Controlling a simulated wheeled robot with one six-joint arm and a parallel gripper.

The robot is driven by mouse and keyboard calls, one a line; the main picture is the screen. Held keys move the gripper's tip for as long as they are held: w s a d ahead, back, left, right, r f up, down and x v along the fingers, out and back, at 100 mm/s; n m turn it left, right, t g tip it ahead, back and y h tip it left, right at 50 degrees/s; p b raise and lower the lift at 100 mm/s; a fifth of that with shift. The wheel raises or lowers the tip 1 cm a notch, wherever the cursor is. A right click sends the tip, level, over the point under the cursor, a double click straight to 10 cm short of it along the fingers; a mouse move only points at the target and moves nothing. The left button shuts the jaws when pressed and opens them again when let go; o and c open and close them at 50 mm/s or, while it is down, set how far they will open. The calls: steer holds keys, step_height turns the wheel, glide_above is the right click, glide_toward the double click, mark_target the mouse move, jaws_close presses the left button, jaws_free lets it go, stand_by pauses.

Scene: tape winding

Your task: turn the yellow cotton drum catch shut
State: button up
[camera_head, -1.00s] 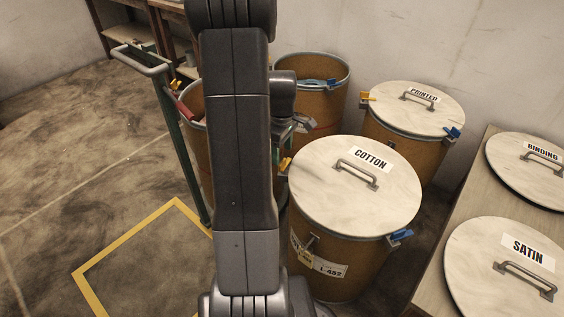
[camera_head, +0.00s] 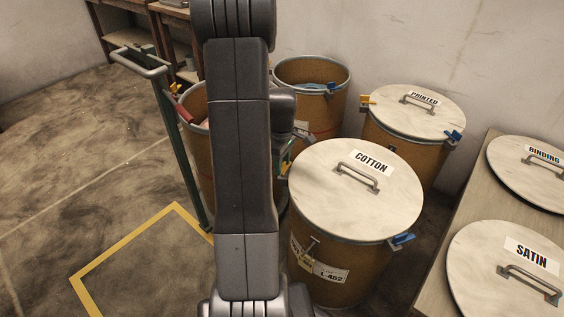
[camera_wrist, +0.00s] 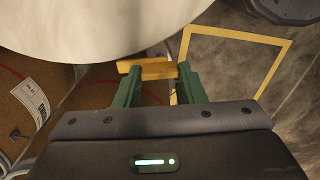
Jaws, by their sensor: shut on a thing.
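The cotton drum (camera_head: 335,268) stands upright with its pale lid (camera_head: 330,205), labelled COTTON, lying on top. Its yellow catch (camera_wrist: 152,70) sits at the lid's edge in the wrist view, between the green fingers of my gripper (camera_wrist: 157,82), which is shut on it. In the head view my gripper (camera_head: 291,148) is at the drum's left rim, partly hidden by my arm, and only a little yellow shows there. The drum's blue catch (camera_head: 402,239) is on the right rim.
The printed drum (camera_head: 405,140) stands behind, lidded. Two open drums (camera_head: 318,100) (camera_head: 192,100) stand behind and left. A green-posted trolley handle (camera_head: 140,62) rises at left. Satin (camera_head: 485,270) and binding (camera_head: 515,160) lids lie on a table at right.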

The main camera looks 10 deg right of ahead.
steer(key=shift+m, duration=0.4)
steer(key=shift+r+m+p, duration=0.1)
steer(key=shift+m+p, duration=0.55)
steer(key=shift+m, duration=0.25)
steer(key=m+p, duration=0.1)
steer(key=m, duration=0.3)
steer(key=shift+m, duration=0.3)
steer(key=m+p, duration=0.1)
steer(key=m, duration=0.5)
steer(key=shift+p, duration=0.35)
steer(key=shift+m, duration=0.4)
steer(key=o, duration=1)
step_height(320, 180, up, 14)
steer(key=p, duration=0.3)
steer(key=shift+f, duration=0.25)
